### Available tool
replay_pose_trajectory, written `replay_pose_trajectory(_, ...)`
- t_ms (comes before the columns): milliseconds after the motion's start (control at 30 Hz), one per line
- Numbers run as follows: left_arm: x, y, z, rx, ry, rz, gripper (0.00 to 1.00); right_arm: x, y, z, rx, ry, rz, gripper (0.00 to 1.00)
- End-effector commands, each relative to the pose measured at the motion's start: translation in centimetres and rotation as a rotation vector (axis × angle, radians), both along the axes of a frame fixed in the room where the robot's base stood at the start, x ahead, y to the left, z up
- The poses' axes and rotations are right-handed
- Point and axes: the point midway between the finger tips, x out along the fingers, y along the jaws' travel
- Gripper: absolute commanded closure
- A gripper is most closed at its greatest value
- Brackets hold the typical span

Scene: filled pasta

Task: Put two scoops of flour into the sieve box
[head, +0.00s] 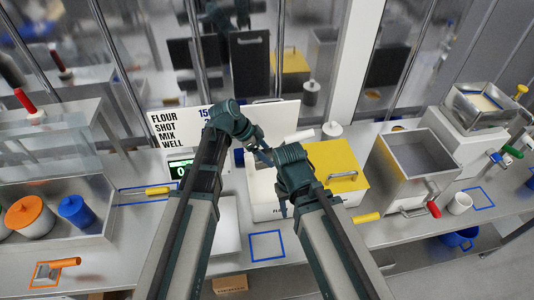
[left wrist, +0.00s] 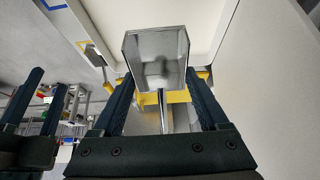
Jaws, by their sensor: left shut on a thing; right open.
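My left gripper (head: 264,154) is above the left, open part of the white flour bin (head: 283,211). In the left wrist view it is shut on the handle of a square metal scoop (left wrist: 157,45); a yellow part shows behind the handle. The scoop is turned toward the camera beside white walls, and I cannot tell whether it holds flour. The head view hides the scoop behind the arms. My right gripper (head: 283,208) is open, low at the bin's front. I cannot tell for certain which container is the sieve box; an open metal box (head: 414,150) stands right of the bin.
A yellow lid (head: 335,166) covers the bin's right part. A machine (head: 483,106) with a metal tray stands at far right, near a white cup (head: 459,203). Orange (head: 30,216) and blue (head: 77,211) containers stand left. A white sign (head: 180,126) stands behind the bin.

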Motion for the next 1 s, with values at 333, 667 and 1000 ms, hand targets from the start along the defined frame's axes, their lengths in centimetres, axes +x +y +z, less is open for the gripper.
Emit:
replay_pose_trajectory(333, 0.0, 0.0, -0.1, -0.002, 0.0, 0.0, 0.79, 0.0, 0.0, -0.1, 0.0, 0.0, 0.0, 0.5)
replay_pose_trajectory(667, 0.0, 0.0, -1.8, -0.002, 0.0, 0.0, 0.79, 0.0, 0.0, -1.8, -0.001, 0.0, 0.003, 0.5)
replay_pose_trajectory(1000, 0.0, 0.0, -5.0, -0.002, 0.0, 0.0, 0.79, 0.0, 0.0, -5.0, -0.002, 0.0, 0.009, 0.5)
